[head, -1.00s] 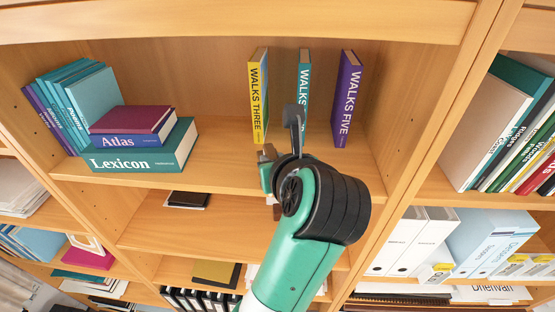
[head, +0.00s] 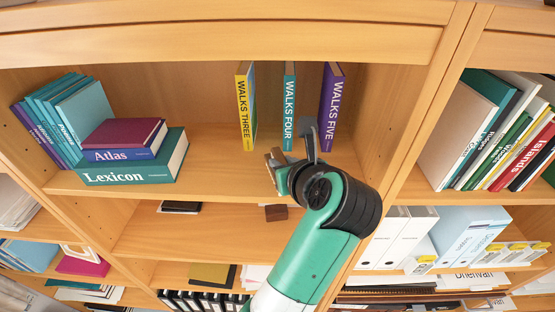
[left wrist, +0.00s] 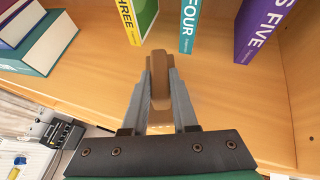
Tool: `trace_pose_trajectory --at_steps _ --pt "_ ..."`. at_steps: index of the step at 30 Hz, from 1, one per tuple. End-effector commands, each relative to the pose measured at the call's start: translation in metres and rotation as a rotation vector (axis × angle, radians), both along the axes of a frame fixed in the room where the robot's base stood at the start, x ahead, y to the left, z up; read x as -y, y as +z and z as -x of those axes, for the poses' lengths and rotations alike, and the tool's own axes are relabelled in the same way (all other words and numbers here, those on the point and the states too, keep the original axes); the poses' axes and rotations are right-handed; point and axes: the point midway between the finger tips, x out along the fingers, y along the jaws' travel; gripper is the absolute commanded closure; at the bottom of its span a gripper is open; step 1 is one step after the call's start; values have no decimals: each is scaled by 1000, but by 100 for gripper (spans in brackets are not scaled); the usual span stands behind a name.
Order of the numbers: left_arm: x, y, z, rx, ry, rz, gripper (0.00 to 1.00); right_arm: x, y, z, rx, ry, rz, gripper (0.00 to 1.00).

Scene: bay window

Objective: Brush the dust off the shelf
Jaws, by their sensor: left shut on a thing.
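The shelf (head: 215,178) is a light wood board carrying books, and its front part is bare. My left gripper (head: 281,165) is at the shelf's front edge, below the teal WALKS FOUR book (head: 289,105) in the head view. In the left wrist view the left gripper (left wrist: 160,85) is shut on a brown handle (left wrist: 160,70), which looks like a brush's. The handle's far end lies over bare wood, with the books beyond; I cannot tell whether it touches. Any bristles are hidden, and I cannot make out dust. My right gripper is not in view.
Yellow WALKS THREE (head: 246,108) and purple WALKS FIVE (head: 332,105) stand upright at the back. Lexicon (head: 135,172) and Atlas (head: 120,150) lie stacked at the left. A small dark brown block (head: 276,213) shows below the board. The shelf's middle is clear.

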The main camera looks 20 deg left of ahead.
Motion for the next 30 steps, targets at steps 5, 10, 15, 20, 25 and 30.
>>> trace_pose_trajectory --at_steps 5,10,15,20,25,30 --pt "17 0 -5 -4 -3 -1 100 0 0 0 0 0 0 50" --pt "31 1 -9 -4 -2 0 100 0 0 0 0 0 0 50" --pt "34 1 -10 -2 0 1 100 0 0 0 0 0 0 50" --pt "42 1 -13 -2 -2 0 100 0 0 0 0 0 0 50" --pt "58 0 -18 -4 -2 -2 100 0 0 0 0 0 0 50" --pt "68 -2 -21 -3 -2 0 100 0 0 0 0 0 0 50"
